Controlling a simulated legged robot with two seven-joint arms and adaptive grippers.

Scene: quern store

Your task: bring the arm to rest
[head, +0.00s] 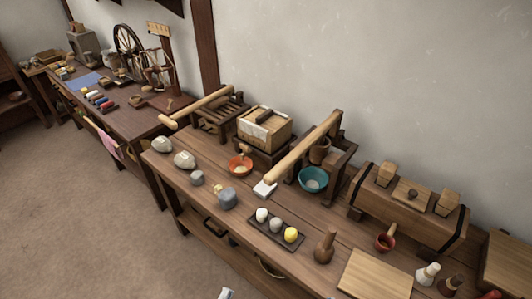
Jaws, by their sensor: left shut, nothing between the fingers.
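Only a small pale tip of my left gripper (226,294) shows at the bottom edge of the head view. It is over the floor, in front of the long wooden bench (165,170), and apart from everything on it. It is shut and holds nothing that I can see. The rest of the left arm is cut off below the picture. My right gripper is not in view.
A second table (130,110) stands further left. The floor (80,210) at left is clear.

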